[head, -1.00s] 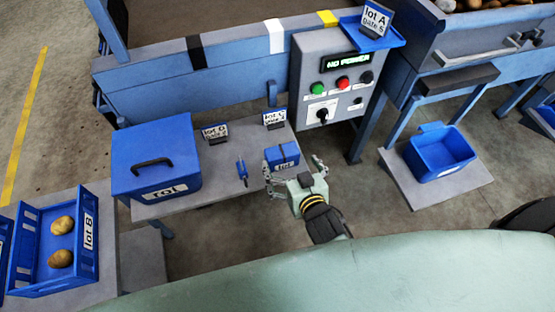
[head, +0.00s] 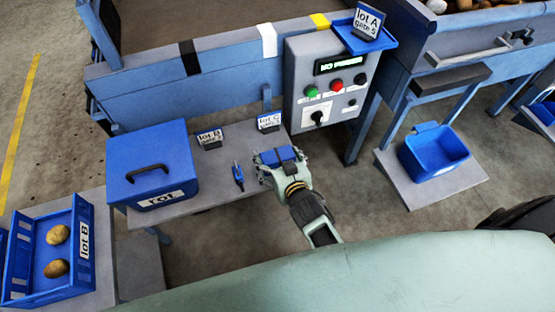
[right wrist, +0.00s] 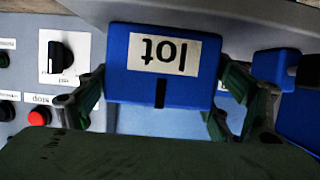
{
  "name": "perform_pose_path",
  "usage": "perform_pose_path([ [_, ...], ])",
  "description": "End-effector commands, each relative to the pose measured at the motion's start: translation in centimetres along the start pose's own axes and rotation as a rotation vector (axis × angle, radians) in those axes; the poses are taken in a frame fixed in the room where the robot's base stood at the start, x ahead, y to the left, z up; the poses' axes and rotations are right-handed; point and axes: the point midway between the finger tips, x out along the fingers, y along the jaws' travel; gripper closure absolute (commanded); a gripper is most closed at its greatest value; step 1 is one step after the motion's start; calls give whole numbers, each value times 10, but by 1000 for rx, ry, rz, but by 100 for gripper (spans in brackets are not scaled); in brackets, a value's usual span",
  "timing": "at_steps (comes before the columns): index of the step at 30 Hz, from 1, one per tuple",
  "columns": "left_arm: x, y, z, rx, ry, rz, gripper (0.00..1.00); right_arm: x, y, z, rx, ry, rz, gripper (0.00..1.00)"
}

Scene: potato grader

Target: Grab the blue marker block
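The blue marker block (head: 279,155) sits at the right end of the grey table, partly hidden by my right gripper. In the right wrist view the block (right wrist: 128,82) faces me with a white label reading "lot", upside down, and a dark slot below it. My right gripper (head: 279,168) is open, with one finger on each side of the block. In the right wrist view the fingers (right wrist: 163,85) stand close to its sides; I cannot tell whether they touch it. My left gripper is not in view.
A small blue handheld device (head: 238,175) lies just left of the block. A blue "rot" box (head: 152,165) stands on the table's left. Lot signs (head: 209,138) stand behind. The control panel (head: 325,85) rises close behind right. A blue bin (head: 436,152) stands at right.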

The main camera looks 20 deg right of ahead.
Motion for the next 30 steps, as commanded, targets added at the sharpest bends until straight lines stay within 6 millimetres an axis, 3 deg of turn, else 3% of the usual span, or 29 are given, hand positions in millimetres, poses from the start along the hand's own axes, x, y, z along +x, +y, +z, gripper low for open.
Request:
perform_pose_path([
  [12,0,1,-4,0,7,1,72,0,0,0,0,0,0,56],
  [23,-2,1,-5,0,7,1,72,-2,0,-7,0,3,0,56],
  [30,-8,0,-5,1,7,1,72,-17,0,-42,-2,7,-1,56],
])
